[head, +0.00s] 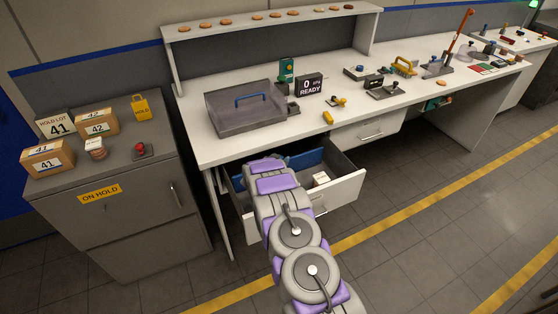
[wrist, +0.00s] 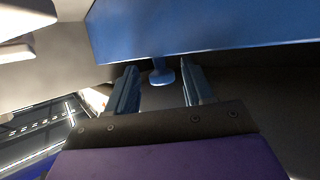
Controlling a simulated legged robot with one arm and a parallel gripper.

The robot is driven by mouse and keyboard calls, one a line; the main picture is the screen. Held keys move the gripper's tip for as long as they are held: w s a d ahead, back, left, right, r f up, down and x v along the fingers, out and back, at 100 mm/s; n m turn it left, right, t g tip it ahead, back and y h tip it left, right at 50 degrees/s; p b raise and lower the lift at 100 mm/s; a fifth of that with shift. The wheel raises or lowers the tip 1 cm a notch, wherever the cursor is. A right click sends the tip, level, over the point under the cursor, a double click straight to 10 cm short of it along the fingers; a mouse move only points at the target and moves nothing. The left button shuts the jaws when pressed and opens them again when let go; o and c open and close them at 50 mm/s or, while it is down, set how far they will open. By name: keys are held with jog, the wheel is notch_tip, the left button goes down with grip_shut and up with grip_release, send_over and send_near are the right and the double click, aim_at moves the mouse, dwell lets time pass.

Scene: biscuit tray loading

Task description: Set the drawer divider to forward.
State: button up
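The open drawer (head: 345,186) under the bench holds a blue divider (head: 308,158) that stands as an upright panel across it. In the wrist view the divider (wrist: 205,32) fills the top. A small blue knob (wrist: 161,73) on a short stem sticks out from it. My gripper (wrist: 160,88) is open, with one finger on each side of the knob. Gaps show between the knob and both fingers. In the head view my purple and grey arm reaches into the left of the drawer and hides the fingers and the knob.
A white box (head: 321,178) lies in the drawer. A grey lidded tray (head: 246,108) with a blue handle and a READY display (head: 310,85) stand on the bench (head: 222,146) above. A grey ON HOLD cabinet (head: 120,200) stands at the left. Floor right of my arm is clear.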

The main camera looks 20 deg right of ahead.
jog(key=shift+d, duration=0.15)
jog(key=shift+c, duration=1.4)
jog(key=shift+a, duration=0.35)
jog(key=c, duration=0.5)
grip_shut()
